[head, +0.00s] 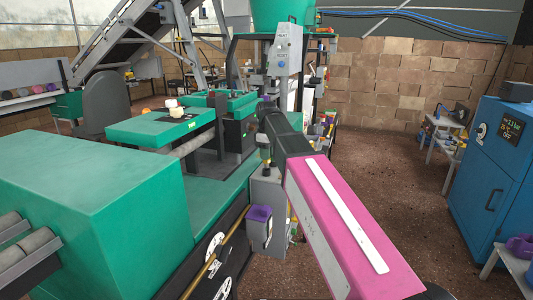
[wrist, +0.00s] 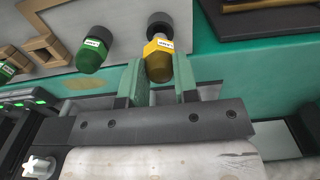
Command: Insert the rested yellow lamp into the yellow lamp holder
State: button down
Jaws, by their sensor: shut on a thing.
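The yellow lamp (wrist: 158,68) sits between the two green fingers of my gripper (wrist: 159,78) in the wrist view, and the gripper is shut on it. The lamp has a hexagonal collar with a small white label. Just above it is a black round piece (wrist: 160,19), which looks like the yellow lamp holder. A short grey stem shows between collar and black piece; I cannot tell whether they are joined. In the head view my arm hides the gripper, and I cannot make out the lamp.
A green lamp (wrist: 91,58) with a black top is left of my gripper, near a brown bracket (wrist: 40,45). A teal machine (head: 110,215) fills the head view's left. A blue cabinet (head: 492,175) stands at right. The floor (head: 400,170) between is partly clear.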

jog(key=shift+f, duration=1.4)
jog(key=c, duration=0.8)
grip_release()
jog(key=shift+r, duration=0.15)
jog(key=shift+r, duration=2.65)
